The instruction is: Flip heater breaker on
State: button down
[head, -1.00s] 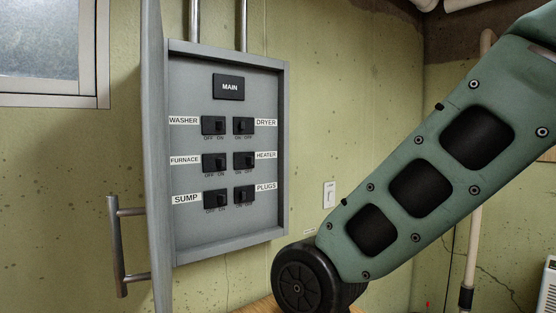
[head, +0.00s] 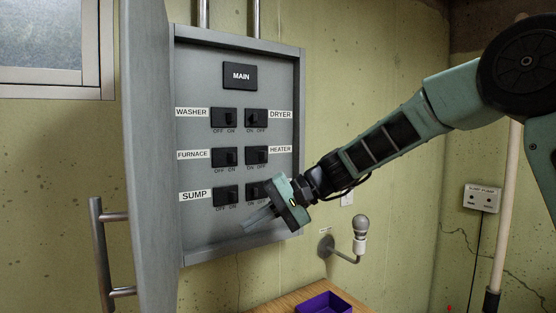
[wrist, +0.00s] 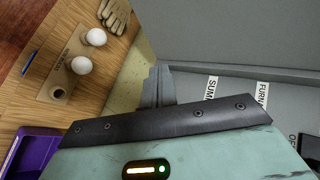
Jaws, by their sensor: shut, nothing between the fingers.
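The breaker panel (head: 240,78) hangs on the wall with its grey door swung open to the left. The heater breaker (head: 257,155) is in the right column, middle row, beside its HEATER label. Its small toggle seems to sit toward the right, the OFF side. My gripper (head: 246,225) is shut and empty at the panel's lower right, below the heater breaker and apart from it. It partly hides the plugs breaker (head: 254,190) and covers its label. In the wrist view the closed fingers (wrist: 158,84) show before the panel's edge; the heater breaker is out of that view.
The open door (head: 150,160) with its bar handle (head: 104,250) stands on the left. A bulb on a wall bracket (head: 359,240) is right of the panel. Below are a wooden top (head: 275,302) and a purple bin (head: 325,303). Gloves (wrist: 115,14) and white bulbs (wrist: 96,37) lie there too.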

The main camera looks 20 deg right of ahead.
jog(key=w+d+r+m+t+y, duration=0.2)
jog(key=w+d+r+m+t, duration=0.15)
jog(key=w+d+r, duration=0.45)
jog(key=m+t+y, duration=0.1)
jog(key=t, duration=0.3)
send_near(263, 155)
jog(key=d, duration=0.4)
jog(key=shift+w+d+f, duration=0.1)
jog(key=shift+d+f, duration=0.1)
jog(key=shift+a, duration=0.1)
jog(key=p+x, duration=0.1)
jog(key=x, duration=0.2)
jog(key=p+x, duration=0.3)
jog(key=x, duration=0.2)
jog(key=shift+w+a+r+p, duration=0.2)
jog(key=shift+a+r+p, duration=0.1)
jog(key=shift+p, duration=0.1)
jog(key=shift+w+a+f, duration=0.2)
jog(key=shift+w+a, duration=0.15)
jog(key=shift+a, duration=0.15)
jog(key=shift+s+f+m+t+b, duration=0.15)
jog(key=shift+f+m+t+b, duration=0.15)
jog(key=shift+b, duration=0.55)
jog(key=shift+a+r+b, duration=0.1)
jog(key=shift+r+b, duration=0.1)
jog(key=shift+b, duration=0.3)
